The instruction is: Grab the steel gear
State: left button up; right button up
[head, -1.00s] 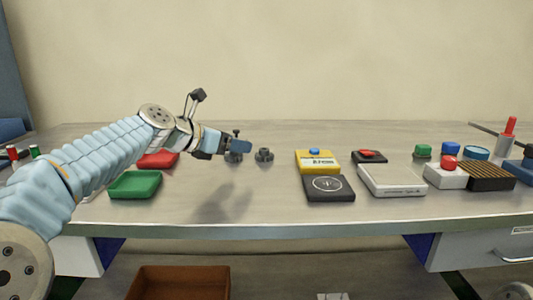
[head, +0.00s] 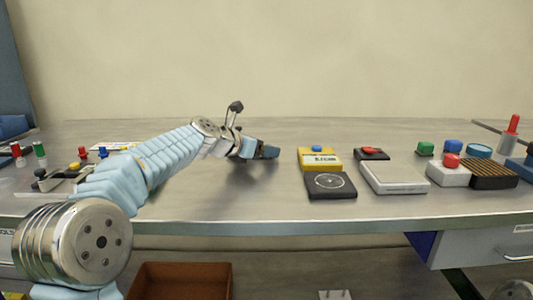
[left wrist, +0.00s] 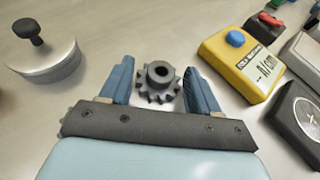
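The steel gear (left wrist: 158,82) is dark grey with a raised hub and a round bore. It lies on the table in the left wrist view, between the two blue fingers of my left gripper (left wrist: 157,84). The fingers are apart, one on each side of it, with small gaps visible. Whether the fingertips are down at the gear's height I cannot tell. In the head view my left gripper (head: 268,152) is over the table's middle, left of the yellow meter, and the gear is hidden behind it. My right gripper is in neither view.
A silver disc with a dark knob (left wrist: 42,58) stands left of the gear. A yellow meter with a blue button (head: 320,160) and a black square pad (head: 330,187) stand to the right. A white scale (head: 394,178) is farther right. Bare table lies in front of the gripper.

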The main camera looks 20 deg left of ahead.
pick_arm(q)
jog(key=c, duration=0.7)
jog(key=shift+c, duration=0.6)
jog(key=shift+r, duration=0.2)
